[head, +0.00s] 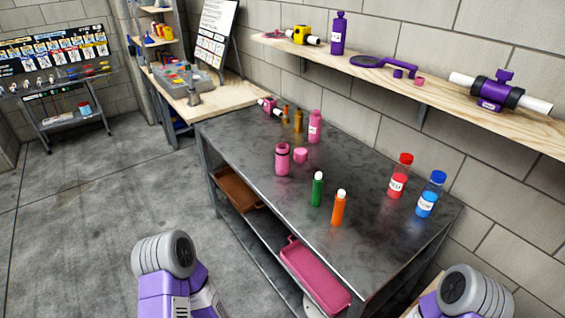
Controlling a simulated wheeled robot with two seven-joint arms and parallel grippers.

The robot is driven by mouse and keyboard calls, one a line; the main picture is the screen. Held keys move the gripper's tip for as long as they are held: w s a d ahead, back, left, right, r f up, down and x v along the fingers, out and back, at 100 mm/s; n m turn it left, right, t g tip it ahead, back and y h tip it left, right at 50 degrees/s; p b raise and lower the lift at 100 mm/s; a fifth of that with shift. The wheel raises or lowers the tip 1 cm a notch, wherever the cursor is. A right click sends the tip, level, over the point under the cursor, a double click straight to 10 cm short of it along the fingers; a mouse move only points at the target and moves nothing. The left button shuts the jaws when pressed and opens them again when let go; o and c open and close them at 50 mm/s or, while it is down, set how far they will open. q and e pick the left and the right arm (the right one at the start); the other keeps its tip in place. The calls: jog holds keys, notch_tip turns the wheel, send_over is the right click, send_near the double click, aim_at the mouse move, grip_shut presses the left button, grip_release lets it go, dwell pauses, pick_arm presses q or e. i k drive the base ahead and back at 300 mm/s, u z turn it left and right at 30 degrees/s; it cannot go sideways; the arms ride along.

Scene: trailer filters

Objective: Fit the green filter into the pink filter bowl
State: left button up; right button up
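The green filter (317,190) stands upright on the dark metal table, a slim green cylinder with a white top. The pink filter bowl (282,161) appears to be the pink cylinder with a dark band near its top, standing to the left of and behind the green filter. The two are apart. Whether anything is inside the bowl cannot be seen. Parts of my two arms show at the bottom left and bottom right. Neither gripper can be seen, and no gripper is near the filter or bowl.
An orange filter (338,208) stands right of the green one. A small pink piece (300,155) and a pink bottle (315,128) stand behind. Red (398,178) and blue (430,196) bottles stand at right. A wooden shelf (435,92) overhangs the back. The table's front left is clear.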

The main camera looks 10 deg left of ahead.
aim_at(282, 159)
jog(key=u, duration=1.7)
jog(key=i, duration=1.5)
jog(key=z, duration=2.35)
